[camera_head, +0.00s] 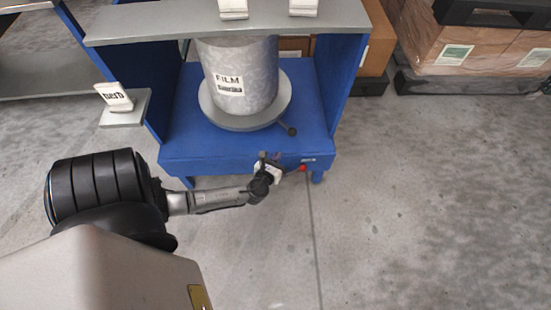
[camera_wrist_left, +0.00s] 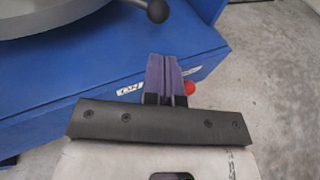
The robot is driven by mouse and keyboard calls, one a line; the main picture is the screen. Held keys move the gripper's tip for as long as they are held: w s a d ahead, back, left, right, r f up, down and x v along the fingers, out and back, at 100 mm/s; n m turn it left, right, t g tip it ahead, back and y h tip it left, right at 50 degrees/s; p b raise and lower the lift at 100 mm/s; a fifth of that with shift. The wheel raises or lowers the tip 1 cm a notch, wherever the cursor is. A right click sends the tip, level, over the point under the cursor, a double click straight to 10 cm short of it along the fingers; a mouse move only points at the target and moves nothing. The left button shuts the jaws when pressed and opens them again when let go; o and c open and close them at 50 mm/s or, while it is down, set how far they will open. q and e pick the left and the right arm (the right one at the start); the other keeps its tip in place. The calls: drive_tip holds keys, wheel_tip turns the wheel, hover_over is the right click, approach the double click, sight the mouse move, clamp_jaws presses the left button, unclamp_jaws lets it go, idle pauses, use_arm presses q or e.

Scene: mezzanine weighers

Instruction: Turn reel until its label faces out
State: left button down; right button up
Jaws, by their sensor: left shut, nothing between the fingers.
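The reel (camera_head: 252,68) is a pale grey mottled cylinder standing upright on a round grey turntable (camera_head: 225,118) inside a blue stand. Its white label (camera_head: 229,85), reading FILM, shows on the near side, a little left of the middle. A dark ball handle (camera_head: 291,131) sticks out from the turntable's front right; it also shows in the left wrist view (camera_wrist_left: 158,11). My left gripper (camera_head: 265,158) is shut and empty at the stand's front edge, below and left of the handle and apart from it. Its closed fingers (camera_wrist_left: 171,76) point toward the blue front edge. My right gripper is out of view.
The blue stand (camera_head: 185,150) has side walls and a grey top shelf (camera_head: 150,25) over the reel. A red button (camera_head: 303,168) sits on its front, right of my gripper. A small display (camera_head: 115,97) stands at left. Wrapped pallets (camera_head: 470,50) are at back right; the right floor is clear.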

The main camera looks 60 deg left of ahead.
sight(291, 135)
use_arm(q)
drive_tip(key=b+x, duration=0.4)
drive_tip(key=x, duration=0.7)
drive_tip(key=shift+b, duration=0.4)
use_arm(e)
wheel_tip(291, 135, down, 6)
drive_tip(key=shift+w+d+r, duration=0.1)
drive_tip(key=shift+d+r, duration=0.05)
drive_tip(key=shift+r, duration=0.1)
